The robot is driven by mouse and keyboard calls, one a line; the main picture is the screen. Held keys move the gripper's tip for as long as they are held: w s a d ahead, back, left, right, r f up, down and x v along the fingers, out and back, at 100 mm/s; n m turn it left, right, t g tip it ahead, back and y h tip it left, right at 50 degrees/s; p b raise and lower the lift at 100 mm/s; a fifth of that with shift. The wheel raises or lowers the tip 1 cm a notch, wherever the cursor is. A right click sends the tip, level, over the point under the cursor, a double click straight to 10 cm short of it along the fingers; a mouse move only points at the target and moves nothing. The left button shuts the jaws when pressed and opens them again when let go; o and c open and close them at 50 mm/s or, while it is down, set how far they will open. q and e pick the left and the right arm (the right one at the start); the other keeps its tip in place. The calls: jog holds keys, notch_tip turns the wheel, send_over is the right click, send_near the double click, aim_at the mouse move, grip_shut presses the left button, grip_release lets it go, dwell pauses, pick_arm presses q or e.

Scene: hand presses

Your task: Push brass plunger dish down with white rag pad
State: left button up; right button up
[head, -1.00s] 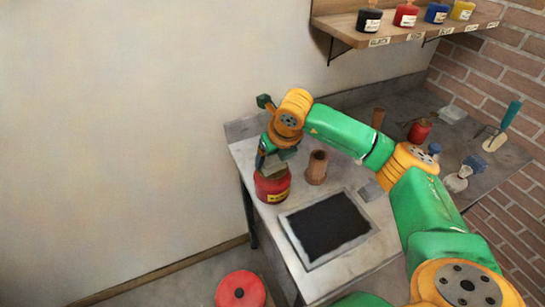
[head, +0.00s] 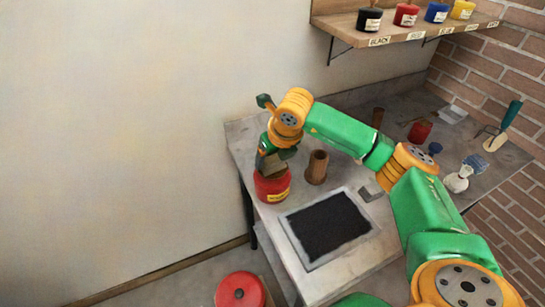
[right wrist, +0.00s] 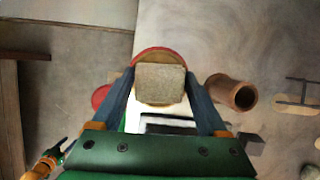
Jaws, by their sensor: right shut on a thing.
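My right gripper (head: 270,158) is shut on a pale, greyish rag pad (head: 274,168). The pad (right wrist: 160,83) sits between the two fingers in the right wrist view. It is right over the top of a red can (head: 272,188) with a yellow label. A brass-coloured dish (right wrist: 160,56) shows around the pad's far edge, inside the can's red rim. The pad hides most of the dish, and I cannot tell whether they touch.
A brown cylindrical pot (head: 317,167) stands close right of the can. A black-topped plate (head: 327,224) lies in front on the grey bench (head: 240,140). Another red can (head: 240,291) stands lower, near the floor. A shelf (head: 400,35) with ink jars hangs above.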

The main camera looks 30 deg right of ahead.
notch_tip(320, 180, up, 7)
jog(key=p, duration=0.5)
dwell(0.4)
